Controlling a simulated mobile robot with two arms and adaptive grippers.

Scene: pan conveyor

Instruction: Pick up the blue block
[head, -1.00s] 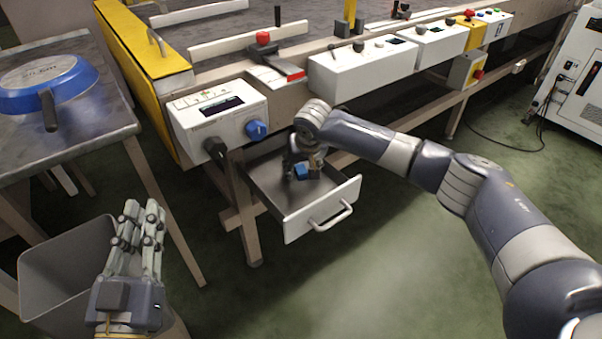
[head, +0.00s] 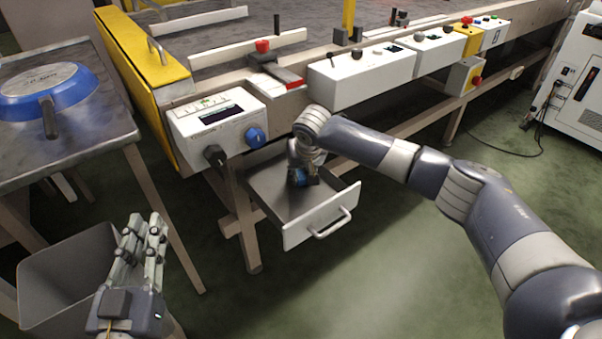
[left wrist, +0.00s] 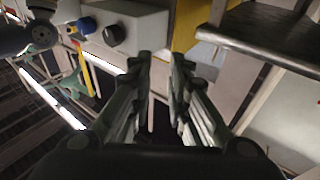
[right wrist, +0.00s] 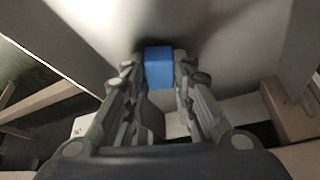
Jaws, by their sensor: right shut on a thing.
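The blue block (right wrist: 159,67) sits between the fingertips of my right gripper (right wrist: 160,75) in the right wrist view, with a finger against each side. In the head view the block (head: 300,177) shows low inside the open drawer (head: 277,205), partly hidden by my right gripper (head: 304,172). I cannot tell whether the block touches the drawer floor. My left gripper (head: 146,232) is empty, with its fingers apart, above the grey bin; its fingertips (left wrist: 160,58) show a gap in the left wrist view.
A grey bin (head: 45,270) stands at lower left. A blue pan (head: 55,90) lies on the metal table (head: 100,125). The control box with a blue knob (head: 220,120) is just above the drawer.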

